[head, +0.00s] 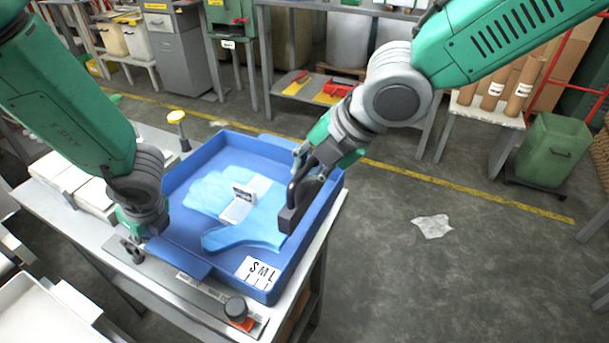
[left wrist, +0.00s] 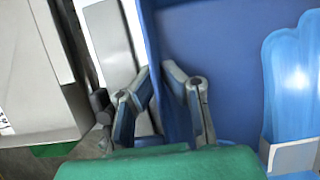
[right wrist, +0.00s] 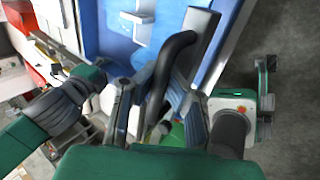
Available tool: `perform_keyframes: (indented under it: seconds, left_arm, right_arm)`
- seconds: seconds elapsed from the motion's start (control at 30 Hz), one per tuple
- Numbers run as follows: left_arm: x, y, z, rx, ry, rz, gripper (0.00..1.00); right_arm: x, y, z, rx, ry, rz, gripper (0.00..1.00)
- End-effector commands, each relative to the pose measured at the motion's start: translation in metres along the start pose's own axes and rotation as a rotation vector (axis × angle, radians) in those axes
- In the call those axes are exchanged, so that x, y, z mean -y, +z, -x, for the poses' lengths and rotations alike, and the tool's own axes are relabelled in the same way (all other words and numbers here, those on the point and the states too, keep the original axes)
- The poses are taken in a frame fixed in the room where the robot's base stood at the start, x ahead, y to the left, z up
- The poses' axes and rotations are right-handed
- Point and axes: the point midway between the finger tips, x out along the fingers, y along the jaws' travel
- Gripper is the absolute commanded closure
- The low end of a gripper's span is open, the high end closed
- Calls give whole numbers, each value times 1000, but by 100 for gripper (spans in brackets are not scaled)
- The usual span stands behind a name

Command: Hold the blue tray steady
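The blue tray (head: 190,170) sits on a bench. Pale blue gloves (head: 245,232) lie in it with a small white card (head: 240,203) on top. My left gripper (head: 140,240) is at the tray's near left edge. In the left wrist view, its fingers (left wrist: 157,72) close on either side of the tray wall (left wrist: 150,30). My right gripper (head: 308,160) is shut on the curved black handle of a dark block (head: 292,212), above the tray's right side. The handle (right wrist: 172,55) passes between its fingers in the right wrist view.
A white S M L label (head: 258,272) is on the tray's near right corner. A black knob (head: 236,308) stands on the bench's front edge. White boxes (head: 75,182) and a yellow-topped post (head: 178,120) are beside the tray. The floor to the right is mostly open.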

Motion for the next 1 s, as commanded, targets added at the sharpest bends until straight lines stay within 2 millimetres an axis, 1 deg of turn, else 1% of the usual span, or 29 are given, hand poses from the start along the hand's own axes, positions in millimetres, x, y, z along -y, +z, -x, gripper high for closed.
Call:
perform_keyframes:
  seconds: [0.17, 0.2, 0.23, 0.77, 0.87, 1.0]
  left_arm:
    - [0, 0, 0, 0, 0, 0, 100]
    - [0, 0, 0, 0, 0, 0, 82]
    - [0, 0, 0, 0, 0, 0, 71]
    - [-2, -1, 1, -1, 3, 0, 71]
    - [-2, -1, 4, 0, 3, 1, 71]
    - [-2, -1, 18, -1, 1, 2, 71]
  right_arm:
    - [-2, 0, 1, 1, 5, 1, 100]
    - [-2, 0, 1, 1, 5, 1, 100]
    - [-2, 0, 1, 1, 5, 1, 100]
    - [-2, 0, 1, 1, 6, 1, 100]
    - [-2, 0, 1, 1, 6, 1, 100]
    - [-2, -1, 2, 2, 6, 1, 100]
